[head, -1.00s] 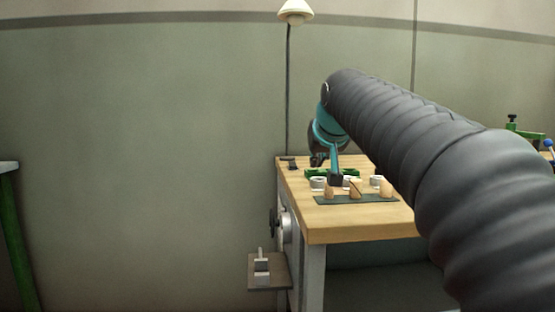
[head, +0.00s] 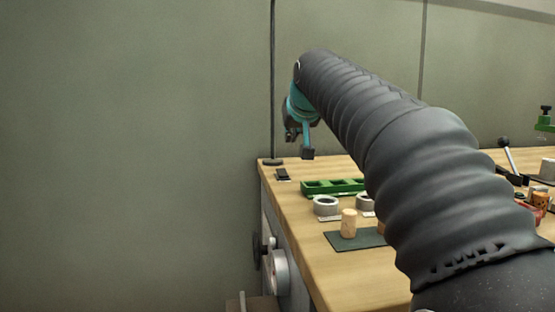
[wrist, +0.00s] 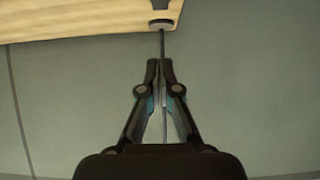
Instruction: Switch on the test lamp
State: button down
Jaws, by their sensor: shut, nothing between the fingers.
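The lamp's thin dark pole (head: 272,80) rises at the back left corner of the workbench from a round base (head: 272,161). The lamp's shade is out of view now. A small black box (head: 283,174), perhaps its switch, lies on the bench in front of the base. My gripper (wrist: 160,64) is shut and empty. In the wrist view its fingertips point toward the lamp base (wrist: 162,22), and the pole (wrist: 162,45) runs down behind the fingers. A dark block (wrist: 175,5) is cut off at the top. In the head view my gripper is small and dark beside the pole.
A knobbed lever (head: 508,155) stands at right.

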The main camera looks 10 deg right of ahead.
jog(key=shift+w+a, duration=0.1)
jog(key=shift+w, duration=0.15)
send_over(282, 173)
jog(key=f, duration=0.6)
jog(key=shift+s, duration=0.3)
notch_tip(282, 173, down, 2)
jog(key=shift+w+f+b, duration=0.1)
jog(key=shift+b, duration=0.4)
jog(key=shift+w+f, duration=0.15)
jog(key=shift+f, duration=0.5)
